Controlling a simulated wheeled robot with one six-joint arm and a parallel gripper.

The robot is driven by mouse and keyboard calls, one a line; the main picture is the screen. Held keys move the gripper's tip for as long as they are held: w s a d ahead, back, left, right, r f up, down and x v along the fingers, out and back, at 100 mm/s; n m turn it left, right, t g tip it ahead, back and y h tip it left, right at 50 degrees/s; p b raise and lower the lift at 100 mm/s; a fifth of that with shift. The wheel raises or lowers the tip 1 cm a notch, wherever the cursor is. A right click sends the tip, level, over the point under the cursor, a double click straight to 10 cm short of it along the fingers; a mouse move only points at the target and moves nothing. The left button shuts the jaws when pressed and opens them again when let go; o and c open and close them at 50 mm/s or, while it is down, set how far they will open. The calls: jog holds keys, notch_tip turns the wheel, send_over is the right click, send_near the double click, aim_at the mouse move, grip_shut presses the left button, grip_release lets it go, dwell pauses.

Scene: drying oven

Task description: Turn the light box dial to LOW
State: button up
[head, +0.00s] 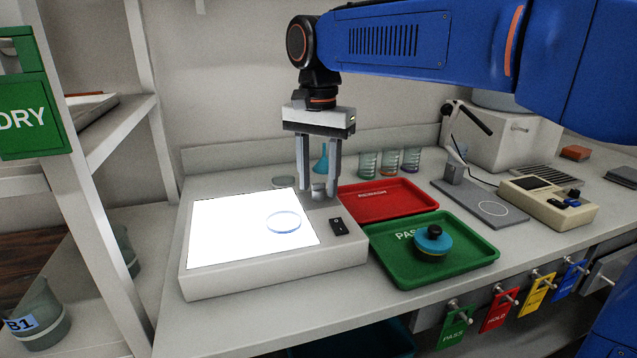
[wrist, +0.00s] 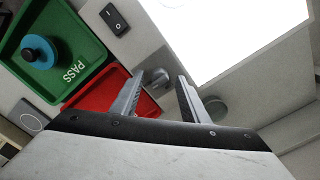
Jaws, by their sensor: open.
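The light box (head: 275,277) stands on the bench with its screen glowing white; the screen also shows in the wrist view (wrist: 215,35). Its grey dial (head: 319,194) is at the back right corner of the casing. My gripper (head: 318,188) points down over that corner, open, with one finger on each side of the dial in the picture. In the wrist view the dial (wrist: 160,77) shows between and just beyond the fingertips (wrist: 160,83). I cannot tell whether the fingers touch it. The dial's marks and setting are not readable.
A black rocker switch (head: 338,227) is on the casing in front of the dial. A clear round dish (head: 284,222) lies on the screen. A red tray (head: 375,212) and a green PASS tray (head: 470,262) with a blue-and-black round object (head: 432,243) are to the right. Beakers stand behind.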

jog(key=shift+f, duration=0.5)
grip_shut()
